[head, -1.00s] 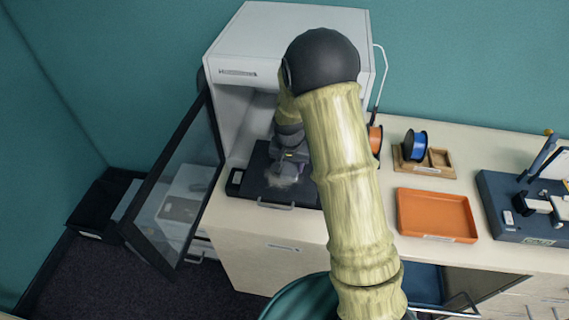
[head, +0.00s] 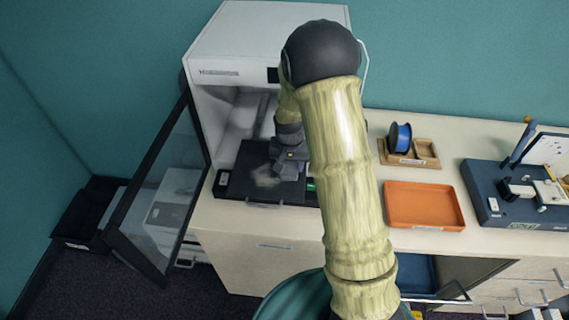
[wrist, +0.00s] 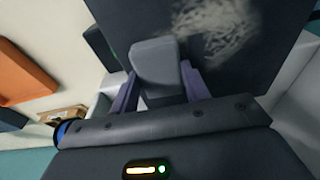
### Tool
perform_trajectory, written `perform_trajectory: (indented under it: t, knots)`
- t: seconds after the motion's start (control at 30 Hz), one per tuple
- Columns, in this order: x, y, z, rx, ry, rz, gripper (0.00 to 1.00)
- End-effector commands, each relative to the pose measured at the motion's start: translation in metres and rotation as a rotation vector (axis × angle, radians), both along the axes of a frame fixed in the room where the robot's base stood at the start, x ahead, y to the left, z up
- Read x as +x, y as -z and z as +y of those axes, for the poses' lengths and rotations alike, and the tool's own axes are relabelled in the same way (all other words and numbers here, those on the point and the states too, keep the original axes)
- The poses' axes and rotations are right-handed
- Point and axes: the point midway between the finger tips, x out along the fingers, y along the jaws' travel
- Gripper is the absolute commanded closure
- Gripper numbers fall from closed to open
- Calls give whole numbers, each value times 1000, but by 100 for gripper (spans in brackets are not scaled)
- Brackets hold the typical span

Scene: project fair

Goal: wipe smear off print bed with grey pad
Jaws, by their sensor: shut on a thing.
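The black print bed (head: 238,185) lies at the open front of the white printer (head: 220,55). A pale greyish smear (head: 266,177) marks its surface; it also shows in the wrist view (wrist: 215,30) as a streaky patch. My gripper (head: 287,170) is over the bed, just right of the smear in the head view. In the wrist view its purple-grey fingers (wrist: 160,90) are shut on the grey pad (wrist: 157,65). The pad is beside the smear; I cannot tell whether it touches the bed. My arm hides the bed's right part in the head view.
The printer's glass door (head: 160,195) stands open at left. An orange tray (head: 425,205), a wooden holder (head: 425,150) with a blue spool (head: 400,137) and a dark blue device (head: 500,190) stand on the counter to the right. Printer walls surround the bed's back.

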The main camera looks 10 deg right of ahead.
Motion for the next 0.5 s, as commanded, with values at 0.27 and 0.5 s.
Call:
perform_trajectory:
  t: [0.27, 0.5]
  knots:
    - [-3, 3, -4, -2, 3, 8, 79]
    - [-12, 3, -1, -3, 1, 10, 79]
